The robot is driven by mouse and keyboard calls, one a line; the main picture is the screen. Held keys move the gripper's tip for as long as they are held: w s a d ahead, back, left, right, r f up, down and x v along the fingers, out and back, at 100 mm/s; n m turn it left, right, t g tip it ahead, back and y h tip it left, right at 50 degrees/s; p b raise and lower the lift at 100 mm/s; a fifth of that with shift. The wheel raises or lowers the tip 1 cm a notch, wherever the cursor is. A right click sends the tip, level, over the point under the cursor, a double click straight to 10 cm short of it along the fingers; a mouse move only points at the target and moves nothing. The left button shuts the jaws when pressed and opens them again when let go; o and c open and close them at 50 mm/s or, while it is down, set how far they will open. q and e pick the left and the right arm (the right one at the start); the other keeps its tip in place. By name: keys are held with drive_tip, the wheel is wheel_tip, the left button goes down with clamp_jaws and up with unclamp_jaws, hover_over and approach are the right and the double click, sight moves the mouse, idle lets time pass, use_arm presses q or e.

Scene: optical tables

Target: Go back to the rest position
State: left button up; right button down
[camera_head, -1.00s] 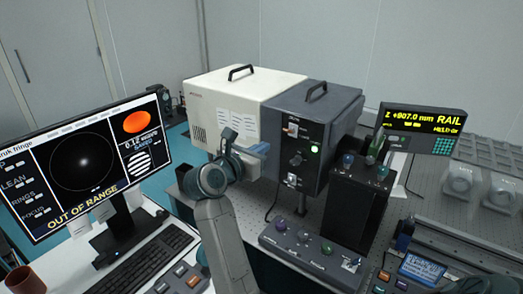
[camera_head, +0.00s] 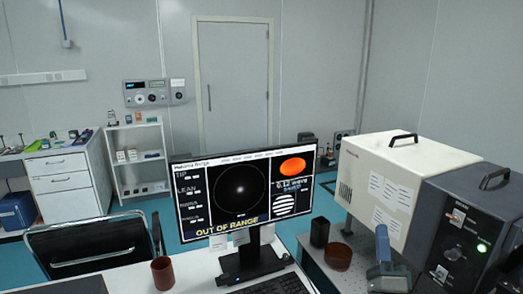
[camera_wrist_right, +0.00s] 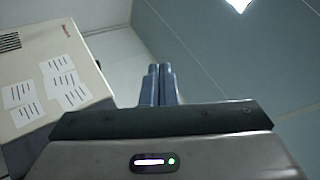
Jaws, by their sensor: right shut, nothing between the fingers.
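My right gripper (camera_head: 382,243) shows low in the head view, in front of the white instrument housing. In the right wrist view its two blue fingers (camera_wrist_right: 159,84) are pressed together, with nothing between them. The housing's labelled side stands to the left in that view, apart from the fingers. My left gripper is in neither current view.
The white housing (camera_head: 400,165) and dark control unit (camera_head: 465,225) stand at right. A monitor (camera_head: 243,195) reads "OUT OF RANGE". A red-brown mug (camera_head: 162,274), a black cup (camera_head: 320,232) and a brown bowl (camera_head: 338,257) are nearby. A chair (camera_head: 95,245) stands at left.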

drive_tip(key=s+a+f+n+g+y, duration=0.2)
drive_tip(key=s+f+n+g+y, duration=0.15)
drive_tip(key=f+n, duration=0.3)
drive_tip(key=s+a+f+n+g+y, duration=0.25)
drive_tip(key=f+n+g, duration=0.2)
drive_tip(key=f, duration=0.35)
drive_tip(key=s+a+f+n+g+y, duration=0.1)
drive_tip(key=s+f+n+g+y, duration=0.25)
drive_tip(key=f+n, duration=0.35)
drive_tip(key=s+d+f+n+g+h, duration=0.1)
drive_tip(key=s+d+f+g+h, duration=0.35)
drive_tip(key=s, duration=0.45)
drive_tip(key=s+d+f+n+g+h, duration=0.1)
drive_tip(key=s+d+f+g+h, duration=0.15)
drive_tip(key=s+f+g, duration=0.45)
drive_tip(key=s+d+f+b, duration=0.1)
drive_tip(key=s+d+f, duration=0.1)
drive_tip(key=f, duration=1.5)
drive_tip(key=s+d+f, duration=0.1)
drive_tip(key=d+f, duration=0.1)
drive_tip(key=f, duration=1.5)
drive_tip(key=s+d+f+g, duration=0.1)
drive_tip(key=s+f, duration=1.7)
drive_tip(key=shift+f+y+b, duration=0.25)
drive_tip(key=shift+y+b, duration=0.1)
drive_tip(key=shift+b, duration=0.05)
